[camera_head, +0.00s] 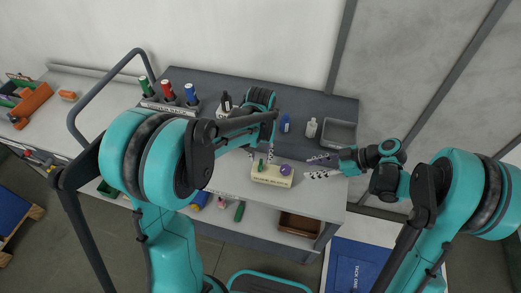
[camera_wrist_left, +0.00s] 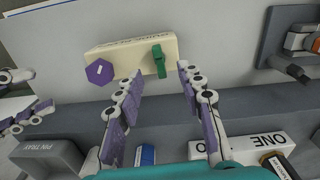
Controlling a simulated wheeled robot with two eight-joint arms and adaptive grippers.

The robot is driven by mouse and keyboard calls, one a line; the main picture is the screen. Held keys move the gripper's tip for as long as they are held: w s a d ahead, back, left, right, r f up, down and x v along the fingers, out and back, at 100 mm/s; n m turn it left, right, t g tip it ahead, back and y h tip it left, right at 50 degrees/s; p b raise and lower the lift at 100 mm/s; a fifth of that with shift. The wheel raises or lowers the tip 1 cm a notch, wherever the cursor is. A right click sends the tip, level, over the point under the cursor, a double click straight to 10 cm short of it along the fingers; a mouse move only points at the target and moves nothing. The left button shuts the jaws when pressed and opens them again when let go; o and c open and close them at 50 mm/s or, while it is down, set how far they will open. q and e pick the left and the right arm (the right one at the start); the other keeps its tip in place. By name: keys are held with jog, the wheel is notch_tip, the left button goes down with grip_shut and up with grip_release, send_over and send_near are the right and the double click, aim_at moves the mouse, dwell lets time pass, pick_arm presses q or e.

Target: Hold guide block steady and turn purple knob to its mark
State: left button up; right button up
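The cream guide block (camera_head: 272,178) lies on the grey bench; it also shows in the left wrist view (camera_wrist_left: 130,48). The purple knob (camera_head: 285,169), with a pale line on its top (camera_wrist_left: 100,72), is at one end of the block. A green upright piece (camera_wrist_left: 159,62) is near the other end. My left gripper (camera_head: 259,157) is open and empty at the block; its fingertips (camera_wrist_left: 160,70) are on either side of the green piece, apart from it. My right gripper (camera_head: 306,166) is open and empty, to the right of the purple knob.
At the back of the bench are a rack with green, red and blue bottles (camera_head: 167,91), a blue bottle (camera_head: 285,123), a white bottle (camera_head: 312,128) and a grey tray (camera_head: 341,133). A brown tray (camera_head: 300,226) is on the lower shelf. The bench left of the block looks clear.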

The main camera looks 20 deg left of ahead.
aim_at(261, 163)
pick_arm(q)
notch_tip(261, 163, down, 5)
dwell(0.3)
grip_shut()
jog(key=shift+c, duration=0.9)
grip_release()
grip_shut()
